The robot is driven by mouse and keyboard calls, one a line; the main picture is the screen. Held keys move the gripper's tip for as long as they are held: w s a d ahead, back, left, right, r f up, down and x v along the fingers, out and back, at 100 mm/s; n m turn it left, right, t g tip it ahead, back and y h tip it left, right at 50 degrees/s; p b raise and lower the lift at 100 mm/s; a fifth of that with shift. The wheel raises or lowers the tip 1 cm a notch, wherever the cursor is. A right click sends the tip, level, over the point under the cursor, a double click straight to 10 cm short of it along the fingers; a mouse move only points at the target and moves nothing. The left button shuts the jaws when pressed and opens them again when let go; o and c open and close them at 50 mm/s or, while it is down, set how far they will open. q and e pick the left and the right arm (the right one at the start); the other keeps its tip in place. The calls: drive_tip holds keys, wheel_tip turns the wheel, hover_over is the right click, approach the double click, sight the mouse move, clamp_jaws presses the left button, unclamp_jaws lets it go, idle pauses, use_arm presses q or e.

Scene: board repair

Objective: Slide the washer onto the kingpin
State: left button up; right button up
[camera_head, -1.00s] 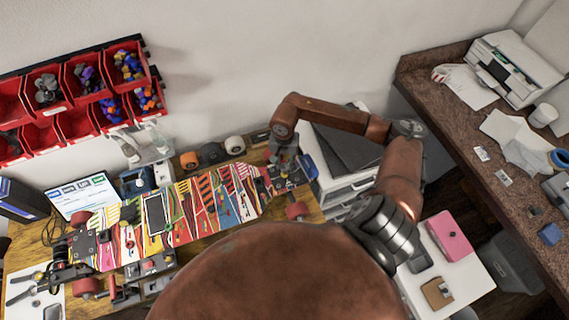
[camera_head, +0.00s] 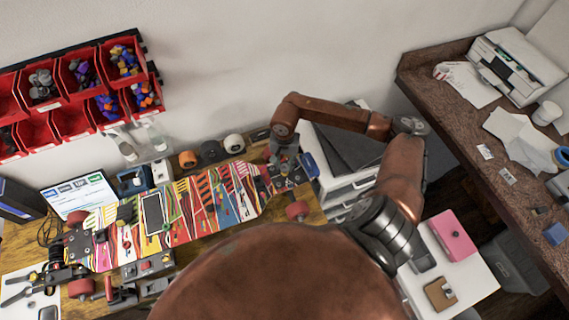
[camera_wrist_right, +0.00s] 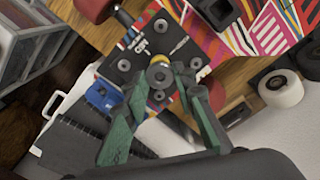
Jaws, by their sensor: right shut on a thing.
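The skateboard deck (camera_head: 190,215) lies upside down on the wooden bench, its underside brightly patterned. At its right end is a dark truck baseplate with bolts, which shows close up in the wrist view (camera_wrist_right: 128,65). My right gripper (camera_head: 283,168) is over this plate. In the wrist view its green-sided fingers (camera_wrist_right: 160,76) are closed on a small grey washer (camera_wrist_right: 158,76). A yellow ring-like part (camera_wrist_right: 160,60) shows right behind the washer. The kingpin is hidden or too small to make out, so I cannot tell whether the washer is around it. My left gripper is not in view.
Red wheels (camera_head: 297,211) stick out beside the deck. Loose wheels (camera_head: 234,144) stand along the bench's back edge. Red parts bins (camera_head: 78,85) hang on the wall. A blue object (camera_wrist_right: 104,95) sits near the plate.

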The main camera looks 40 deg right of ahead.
idle(0.7)
drive_tip(key=shift+b, duration=0.35)
drive_tip(key=shift+b, duration=0.35)
idle(0.5)
drive_tip(key=shift+f, duration=0.1)
drive_tip(key=shift+f+b, duration=0.65)
drive_tip(key=shift+b, duration=0.25)
drive_tip(key=shift+b, duration=0.65)
idle(0.8)
